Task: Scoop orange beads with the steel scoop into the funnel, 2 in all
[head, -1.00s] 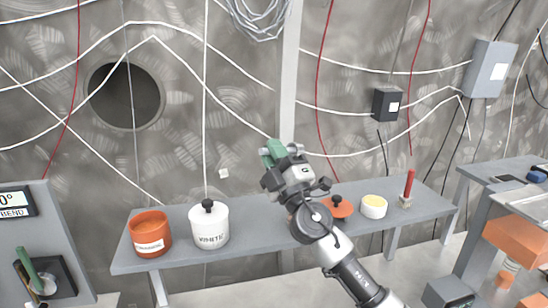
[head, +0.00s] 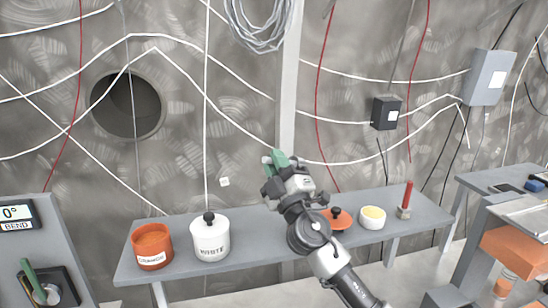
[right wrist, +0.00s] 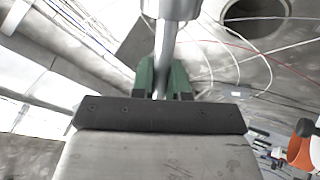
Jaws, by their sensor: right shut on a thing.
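My right gripper (head: 278,160) is raised over the middle of the grey bench, green fingers pointing up. The right wrist view shows its green fingers (right wrist: 162,80) shut on the steel handle of the scoop (right wrist: 163,45). A wider metal part of the scoop is cut off at the top edge there. In the head view the scoop is hard to make out. I cannot identify a funnel. My left gripper is out of view.
A lidded white jar (head: 210,240) stands beside the orange jar. A grey panel (head: 55,240) with a display is at the left.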

